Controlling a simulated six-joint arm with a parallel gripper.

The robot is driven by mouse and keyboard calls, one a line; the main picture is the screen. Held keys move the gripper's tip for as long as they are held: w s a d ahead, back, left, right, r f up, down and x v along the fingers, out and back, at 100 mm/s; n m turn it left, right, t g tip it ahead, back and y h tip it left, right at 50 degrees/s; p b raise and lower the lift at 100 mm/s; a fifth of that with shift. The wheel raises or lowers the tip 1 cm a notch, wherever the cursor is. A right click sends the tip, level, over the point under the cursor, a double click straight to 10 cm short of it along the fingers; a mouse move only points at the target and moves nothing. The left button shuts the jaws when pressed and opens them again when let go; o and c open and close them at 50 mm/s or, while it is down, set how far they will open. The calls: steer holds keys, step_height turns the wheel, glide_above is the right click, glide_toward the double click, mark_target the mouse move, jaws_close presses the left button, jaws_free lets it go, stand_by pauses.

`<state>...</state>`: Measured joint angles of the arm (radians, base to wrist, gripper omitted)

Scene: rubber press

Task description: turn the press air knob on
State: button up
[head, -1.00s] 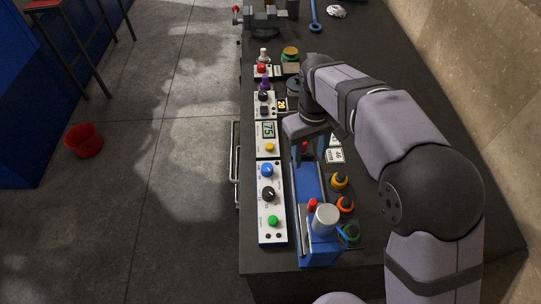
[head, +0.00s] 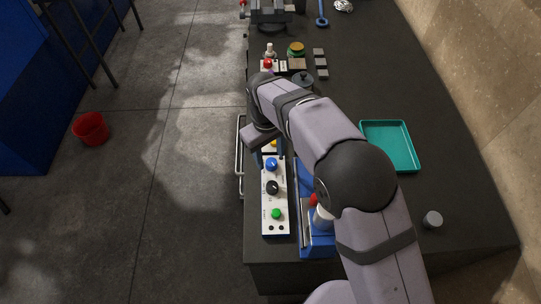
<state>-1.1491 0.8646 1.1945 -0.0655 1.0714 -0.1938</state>
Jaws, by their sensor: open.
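A white control panel (head: 264,208) stands on the dark bench near its left edge. It carries a blue knob (head: 271,164) with a pale pointer mark, a black knob (head: 272,187) and a green button (head: 276,214). The labels are too small to read, so I cannot tell which knob is the press air knob. My gripper (head: 270,152) points down just beyond the blue knob, over the panel's far end. Its fingers are apart, with a yellow button (head: 273,143) showing between them; nothing is held. My arm hides part of the blue press (head: 318,240).
A teal tray (head: 413,168) and a grey cylinder (head: 432,219) are on the bench at right. A red button (head: 268,63) and small blocks (head: 320,62) lie farther back. A metal rail (head: 240,160) runs along the left edge. The bench right of the arm is mostly clear.

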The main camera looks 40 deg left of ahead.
mark_target(271, 163)
steer(key=shift+w+f+p, duration=0.1)
steer(key=shift+f+p, duration=0.25)
steer(key=shift+f, duration=0.9)
steer(key=c, duration=1.1)
steer(key=shift+o, duration=0.2)
